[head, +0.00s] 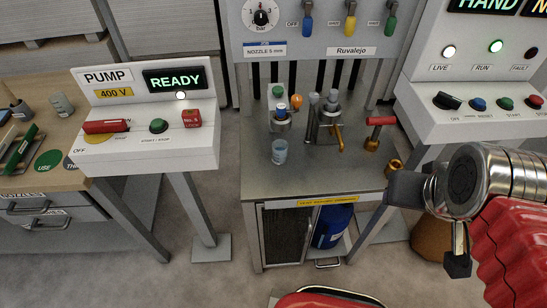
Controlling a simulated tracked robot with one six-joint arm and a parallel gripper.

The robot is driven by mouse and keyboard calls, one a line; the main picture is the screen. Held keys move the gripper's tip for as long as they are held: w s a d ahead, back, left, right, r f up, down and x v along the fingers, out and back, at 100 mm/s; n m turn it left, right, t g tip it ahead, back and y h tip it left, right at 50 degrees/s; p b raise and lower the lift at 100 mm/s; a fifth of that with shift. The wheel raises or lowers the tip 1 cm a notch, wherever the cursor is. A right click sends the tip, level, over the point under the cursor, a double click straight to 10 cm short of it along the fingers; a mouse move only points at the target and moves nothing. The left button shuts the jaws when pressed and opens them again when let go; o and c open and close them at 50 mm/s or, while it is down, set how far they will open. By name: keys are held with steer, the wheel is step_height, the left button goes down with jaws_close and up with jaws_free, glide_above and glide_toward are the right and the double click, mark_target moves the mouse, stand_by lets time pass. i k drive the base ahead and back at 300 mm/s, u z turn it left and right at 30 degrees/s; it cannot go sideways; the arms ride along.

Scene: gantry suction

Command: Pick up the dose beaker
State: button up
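A small clear beaker (280,152), which looks like the dose beaker, stands upright on the grey metal bench (310,182), left of centre and near the front. It has a bluish tint, and I cannot tell what it holds. My gripper (457,262) is at the right, at the end of my red-sleeved arm, well apart from the beaker and in front of the bench's right side. Its fingers are seen at a poor angle, so I cannot tell whether they are open or shut. I see nothing held in it.
Behind the beaker stand a holder with small bottles (281,112) and a metal fitting with a brass lever (335,130). A red-handled valve (378,128) is at the bench's right. The pump panel (145,115) flanks the left. The bench front around the beaker is clear.

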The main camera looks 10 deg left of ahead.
mark_target(279, 146)
steer(key=u, duration=0.4)
steer(key=k, duration=0.5)
steer(key=u, duration=0.9)
steer(key=k, duration=0.85)
steer(key=u, duration=0.7)
steer(key=i, duration=1.35)
steer(key=z, duration=0.6)
steer(key=i, duration=0.65)
steer(key=z, duration=0.25)
